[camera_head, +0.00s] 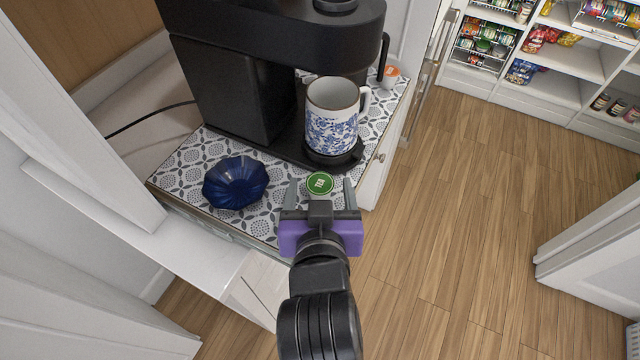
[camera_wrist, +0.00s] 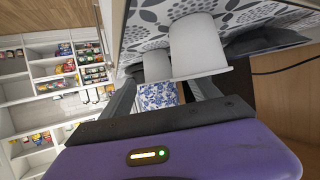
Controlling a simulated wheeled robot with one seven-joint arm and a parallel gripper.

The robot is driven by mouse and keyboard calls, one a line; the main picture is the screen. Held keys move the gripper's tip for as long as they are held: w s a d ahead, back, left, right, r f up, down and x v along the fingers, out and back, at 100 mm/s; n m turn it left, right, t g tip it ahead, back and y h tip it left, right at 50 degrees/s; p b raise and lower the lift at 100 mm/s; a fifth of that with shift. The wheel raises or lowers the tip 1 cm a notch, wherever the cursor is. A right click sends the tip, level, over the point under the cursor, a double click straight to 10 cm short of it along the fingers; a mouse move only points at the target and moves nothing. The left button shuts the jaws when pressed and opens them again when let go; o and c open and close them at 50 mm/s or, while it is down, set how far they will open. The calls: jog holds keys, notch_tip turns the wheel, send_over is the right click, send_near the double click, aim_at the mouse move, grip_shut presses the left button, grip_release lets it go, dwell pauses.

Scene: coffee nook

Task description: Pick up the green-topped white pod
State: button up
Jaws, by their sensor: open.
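The green-topped white pod (camera_head: 320,184) stands upright on the patterned counter top, near its front edge and in front of the coffee machine. In the wrist view its white side (camera_wrist: 197,45) shows large, with the picture turned so that the counter is at the top. My gripper (camera_head: 320,191) is open and empty. In the head view its two fingers appear on either side of the pod, with a gap to each. The wrist view also shows the two fingers (camera_wrist: 163,90). I cannot tell exactly how high the fingertips are relative to the pod's lid.
A blue-patterned white mug (camera_head: 332,117) stands on the black coffee machine's (camera_head: 240,95) base, just behind the pod. A dark blue bowl (camera_head: 235,183) sits to the left. An orange-topped white pod (camera_head: 389,76) stands at the back right. Stocked shelves (camera_head: 560,60) are farther off.

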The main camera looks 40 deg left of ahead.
aim_at(321, 183)
jog(key=shift+x, duration=1.05)
jog(key=c, duration=1.4)
notch_tip(321, 183, up, 10)
jog(key=shift+f, duration=0.1)
